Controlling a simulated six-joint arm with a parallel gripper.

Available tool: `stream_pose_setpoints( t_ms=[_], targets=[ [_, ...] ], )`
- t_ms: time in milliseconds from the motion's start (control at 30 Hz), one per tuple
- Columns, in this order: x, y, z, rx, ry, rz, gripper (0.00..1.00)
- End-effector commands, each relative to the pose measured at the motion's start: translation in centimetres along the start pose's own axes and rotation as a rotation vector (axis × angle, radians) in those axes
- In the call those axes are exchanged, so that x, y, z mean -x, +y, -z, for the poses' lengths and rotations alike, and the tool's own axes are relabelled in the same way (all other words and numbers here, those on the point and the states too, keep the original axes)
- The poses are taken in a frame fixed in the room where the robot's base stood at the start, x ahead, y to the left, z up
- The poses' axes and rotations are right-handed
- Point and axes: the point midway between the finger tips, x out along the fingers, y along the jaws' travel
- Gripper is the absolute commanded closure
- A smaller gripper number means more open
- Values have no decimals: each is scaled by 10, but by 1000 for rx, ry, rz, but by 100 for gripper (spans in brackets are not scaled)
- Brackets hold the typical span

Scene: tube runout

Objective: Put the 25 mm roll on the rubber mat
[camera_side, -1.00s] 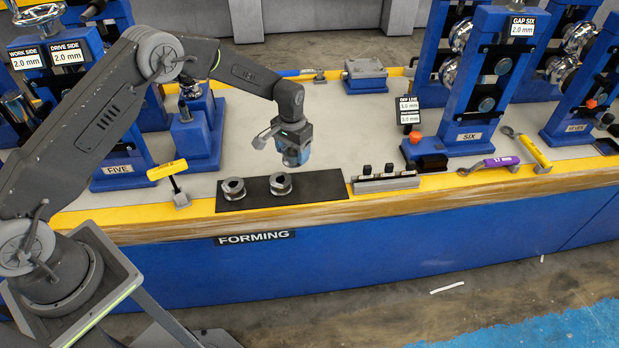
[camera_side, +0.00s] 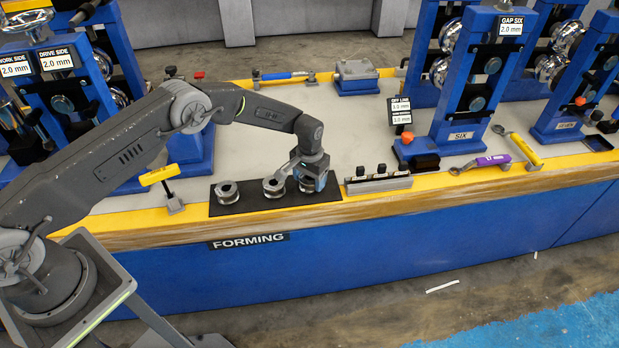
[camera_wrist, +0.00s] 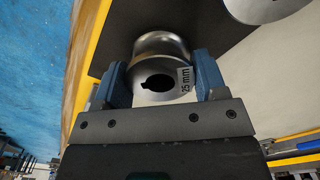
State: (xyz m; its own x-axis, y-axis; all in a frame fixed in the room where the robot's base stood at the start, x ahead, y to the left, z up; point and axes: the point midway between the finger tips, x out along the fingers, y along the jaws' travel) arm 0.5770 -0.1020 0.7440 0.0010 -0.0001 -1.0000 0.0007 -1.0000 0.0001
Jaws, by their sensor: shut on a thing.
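The 25 mm roll (camera_wrist: 158,48) is a shiny metal cylinder with a keyed bore and a "25 mm" label in the wrist view. My gripper (camera_wrist: 161,78) is shut on it, with a blue finger on each side. In the side view my gripper (camera_side: 314,177) holds the roll low at the right end of the black rubber mat (camera_side: 248,200). The roll is mostly hidden there by the fingers. I cannot tell whether it touches the mat.
Two other metal rolls stand on the mat, one at the left (camera_side: 228,194) and one in the middle (camera_side: 272,187), close to my gripper. A grey block with black knobs (camera_side: 378,183) stands just right of the mat.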

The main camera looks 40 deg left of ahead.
Motion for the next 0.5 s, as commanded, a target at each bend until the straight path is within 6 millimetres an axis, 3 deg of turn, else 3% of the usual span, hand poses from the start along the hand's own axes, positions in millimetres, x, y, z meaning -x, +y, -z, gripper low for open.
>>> stream_pose_setpoints(
  t_ms=[200,233,500],
  targets=[
    [-2,0,1,0,2,-1,59],
    [-4,0,0,0,-2,0,34],
    [-3,0,0,0,-1,0,9]
  ],
)
